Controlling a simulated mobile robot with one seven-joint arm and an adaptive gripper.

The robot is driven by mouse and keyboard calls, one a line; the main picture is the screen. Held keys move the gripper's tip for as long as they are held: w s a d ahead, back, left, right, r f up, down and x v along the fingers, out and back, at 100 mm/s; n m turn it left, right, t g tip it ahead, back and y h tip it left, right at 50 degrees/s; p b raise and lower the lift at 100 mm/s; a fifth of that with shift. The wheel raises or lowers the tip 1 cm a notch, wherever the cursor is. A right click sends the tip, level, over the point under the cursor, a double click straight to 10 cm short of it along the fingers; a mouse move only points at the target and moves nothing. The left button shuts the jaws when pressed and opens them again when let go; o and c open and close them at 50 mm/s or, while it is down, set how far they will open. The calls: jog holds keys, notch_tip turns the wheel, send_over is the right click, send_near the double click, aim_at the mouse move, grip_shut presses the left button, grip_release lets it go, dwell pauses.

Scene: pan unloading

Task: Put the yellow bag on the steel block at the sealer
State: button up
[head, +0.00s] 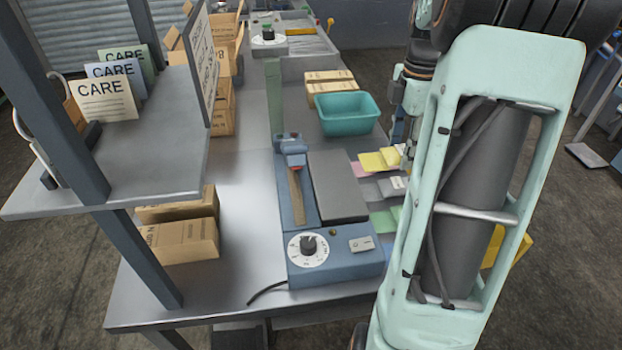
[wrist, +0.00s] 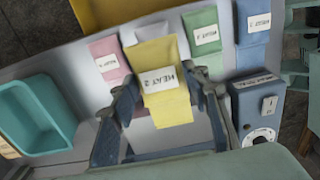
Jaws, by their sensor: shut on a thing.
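The yellow bag (wrist: 172,110) with a white label is between the two fingers of my gripper (wrist: 166,88) in the wrist view, and the gripper is shut on it. In the head view the yellow bag (head: 372,161) shows right of the sealer, partly behind my arm; the fingers are mostly hidden there. The blue sealer (head: 333,268) stands on the table with a dial and a switch at its front. The grey steel block (head: 338,187) lies on its right side with a bare top. A corner of the sealer (wrist: 243,108) shows at the right of the wrist view.
Pink (wrist: 108,62), green (wrist: 203,22) and blue (wrist: 252,22) bags lie around the yellow one. A teal bin (head: 347,113) stands behind the sealer. Cardboard boxes (head: 180,240) and a shelf (head: 150,165) are on the left. A yellow container (wrist: 110,12) is at the table's edge.

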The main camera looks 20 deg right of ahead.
send_over(321, 183)
jog(key=shift+d+p, duration=0.35)
jog(key=shift+p, duration=0.1)
jog(key=f, duration=0.3)
jog(key=shift+a+f, duration=0.1)
jog(key=shift+a, duration=0.2)
jog(key=shift+f, duration=0.1)
jog(key=shift+f, duration=0.15)
jog(key=shift+f+b, duration=0.3)
jog(key=shift+f, duration=0.1)
jog(key=o, duration=1.3)
jog(key=shift+r, duration=0.15)
